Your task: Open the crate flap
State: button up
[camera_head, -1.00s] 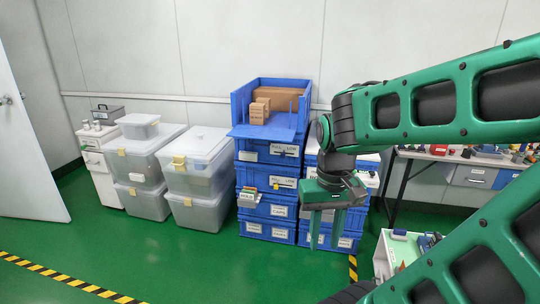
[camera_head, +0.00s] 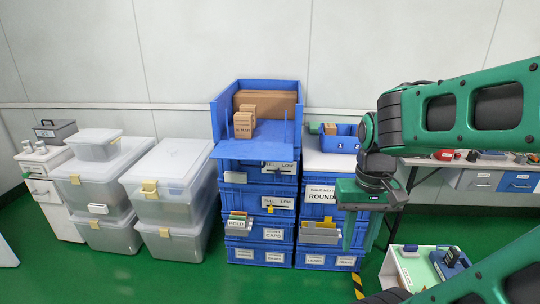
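The top blue crate (camera_head: 220,112) of the left blue stack is open at the front. Its flap (camera_head: 240,150) is folded down and juts out toward me, close to level. Brown cardboard boxes (camera_head: 244,124) stand inside the crate. My gripper (camera_head: 361,240) hangs with its two green fingers pointing down, right of the flap and lower in the picture, in front of the right stack. The fingers look apart, with nothing seen between them. My gripper does not touch the flap.
Clear lidded bins (camera_head: 170,185) stand left of the stacks. A small blue bin (camera_head: 340,139) sits on the right stack. A workbench (camera_head: 450,164) is behind my arm, and a white-sided box (camera_head: 412,270) is low at right. Green floor (camera_head: 240,285) is free in front of the stacks.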

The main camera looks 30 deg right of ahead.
aim_at(264, 152)
jog(key=z, duration=0.05)
jog(key=i, duration=0.85)
jog(key=u, duration=0.05)
